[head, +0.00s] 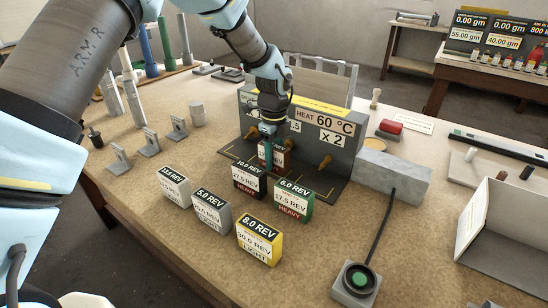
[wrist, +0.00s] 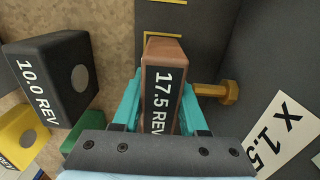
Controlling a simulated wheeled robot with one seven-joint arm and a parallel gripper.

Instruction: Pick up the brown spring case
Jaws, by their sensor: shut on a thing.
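The brown spring case (wrist: 160,60) is marked 17.5 REV in the wrist view. It sits between the two teal fingers of my gripper (wrist: 160,105), which is shut on its sides. In the head view the brown case (head: 278,158) shows below my gripper (head: 268,140), in front of the grey fixture, partly hidden by the fingers and by the black case. A brass peg (wrist: 215,92) is close beside the case in the wrist view. I cannot tell whether its underside touches the fixture's dark base.
The black 10.0 REV case (head: 249,181) and green 6.0 REV case (head: 295,203) stand just in front. The grey fixture (head: 340,150) rises behind. A button box (head: 356,283) stands right.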

